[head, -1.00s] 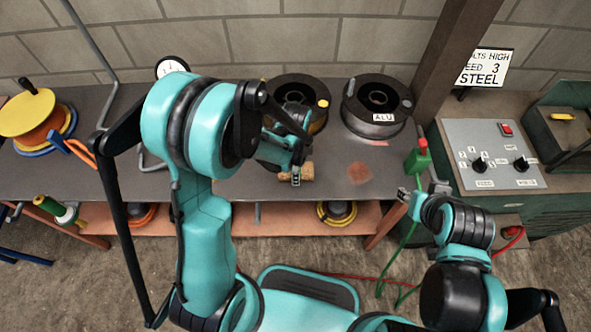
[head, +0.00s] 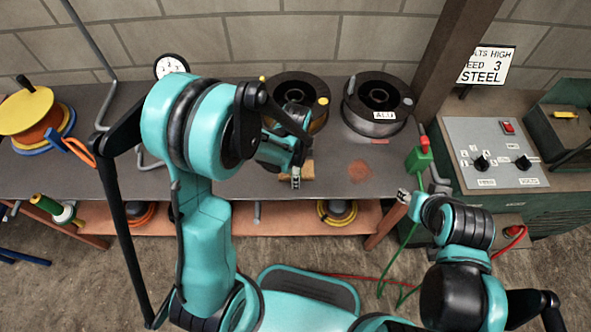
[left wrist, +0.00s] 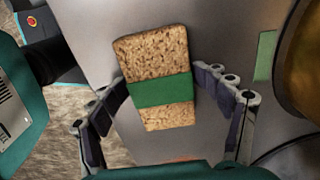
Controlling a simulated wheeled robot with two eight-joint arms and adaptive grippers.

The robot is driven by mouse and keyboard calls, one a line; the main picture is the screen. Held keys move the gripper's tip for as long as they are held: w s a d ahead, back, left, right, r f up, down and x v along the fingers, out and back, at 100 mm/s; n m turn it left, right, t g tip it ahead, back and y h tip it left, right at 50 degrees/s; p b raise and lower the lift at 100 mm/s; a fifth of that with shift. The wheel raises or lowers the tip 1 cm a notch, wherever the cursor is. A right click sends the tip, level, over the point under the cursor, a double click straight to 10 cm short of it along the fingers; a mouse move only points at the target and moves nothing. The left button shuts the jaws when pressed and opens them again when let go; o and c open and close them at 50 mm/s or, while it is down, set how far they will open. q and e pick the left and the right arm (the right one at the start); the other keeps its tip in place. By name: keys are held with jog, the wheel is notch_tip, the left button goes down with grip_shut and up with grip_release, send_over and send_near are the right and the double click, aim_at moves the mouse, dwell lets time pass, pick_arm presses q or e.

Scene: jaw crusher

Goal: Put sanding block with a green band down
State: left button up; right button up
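The sanding block (left wrist: 155,60), speckled tan with a green band (left wrist: 160,90) around it, lies between the fingers of my left gripper (left wrist: 160,85) in the left wrist view. In the head view the block (head: 308,171) shows partly behind my left gripper (head: 296,178), at the grey bench top (head: 235,185). I cannot tell whether it touches the bench. My right gripper (head: 403,196) is off the bench's right front; its finger opening is too small to tell.
Two wire spools, one copper-coloured (head: 318,122) and one marked ALU (head: 372,128), stand behind the block. A reddish patch (head: 360,171) marks the bench to its right. A green-handled tool (head: 418,160) and a control panel (head: 490,152) are farther right.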

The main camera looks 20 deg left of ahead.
pick_arm(q)
jog(key=shift+r, duration=0.1)
jog(key=shift+r+p, duration=0.3)
jog(key=shift+p, duration=0.1)
notch_tip(320, 180, up, 11)
jog(key=p, duration=0.5)
jog(key=s+a+r+n+t, duration=0.2)
jog(key=s+r+n+t, duration=0.1)
jog(key=s+r+n, duration=0.2)
jog(key=s+a+r+n+t, duration=0.2)
jog(key=s+r+n+t, duration=0.2)
jog(key=r+n, duration=0.3)
jog(key=s+n, duration=0.1)
jog(key=n, duration=0.1)
jog(key=shift+a+r+n, duration=0.3)
jog(key=shift+r+n, duration=0.05)
jog(key=shift+n, duration=0.05)
jog(key=shift+o, duration=0.5)
